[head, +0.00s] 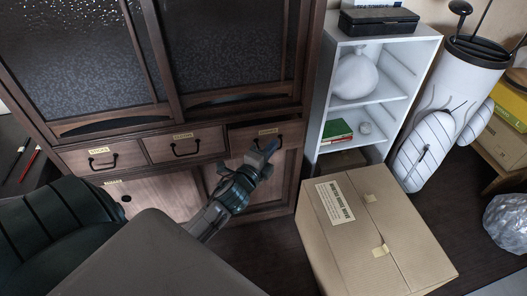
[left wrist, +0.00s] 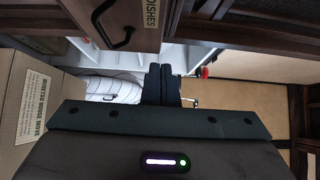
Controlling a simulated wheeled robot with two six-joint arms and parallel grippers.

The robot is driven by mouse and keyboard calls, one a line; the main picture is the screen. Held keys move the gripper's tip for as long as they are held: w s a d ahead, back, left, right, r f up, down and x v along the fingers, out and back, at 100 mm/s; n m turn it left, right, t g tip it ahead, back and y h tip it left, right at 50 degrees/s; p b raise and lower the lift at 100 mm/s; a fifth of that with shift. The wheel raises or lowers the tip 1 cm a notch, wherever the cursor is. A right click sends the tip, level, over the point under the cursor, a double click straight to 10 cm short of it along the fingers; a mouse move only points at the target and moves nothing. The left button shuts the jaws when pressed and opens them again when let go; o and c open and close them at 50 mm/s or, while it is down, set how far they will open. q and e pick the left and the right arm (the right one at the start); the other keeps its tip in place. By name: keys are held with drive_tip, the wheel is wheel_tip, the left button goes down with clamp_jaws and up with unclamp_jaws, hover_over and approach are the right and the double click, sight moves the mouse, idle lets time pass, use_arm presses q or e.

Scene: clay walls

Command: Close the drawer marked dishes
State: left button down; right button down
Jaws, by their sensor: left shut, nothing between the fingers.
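The drawer marked dishes (left wrist: 75,12) shows its wooden front, dark handle (left wrist: 110,28) and DISHES label (left wrist: 150,13) at the top of the left wrist view. In the head view it is the right drawer (head: 243,144) of the cabinet's row of three, standing a little out, with a dark gap above its front. My left gripper (head: 272,146) is in front of it and covers part of its face and handle. In the left wrist view the fingers (left wrist: 161,84) are together and empty, just beyond the label. I cannot tell whether they touch the drawer. My right gripper is not in view.
The other two drawers, left (head: 98,158) and middle (head: 186,145), look flush in the dark cabinet (head: 165,60). A cardboard box (head: 365,225) stands on the floor to the right. Behind it is a white shelf (head: 375,110), with a white golf bag (head: 455,100) beyond.

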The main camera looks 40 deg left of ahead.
sight(270, 128)
use_arm(q)
drive_tip(key=w+a, duration=0.1)
drive_tip(key=w, duration=0.2)
drive_tip(key=w+a, duration=0.1)
drive_tip(key=shift+w+a, duration=0.2)
drive_tip(key=shift+a, duration=0.15)
drive_tip(key=shift+w+a, duration=0.25)
drive_tip(key=shift+a, duration=0.05)
drive_tip(key=shift+w+a+r, duration=0.1)
drive_tip(key=shift+w+a, duration=0.5)
drive_tip(key=shift+a, duration=0.05)
drive_tip(key=shift+w+a, duration=0.25)
drive_tip(key=shift+a, duration=0.05)
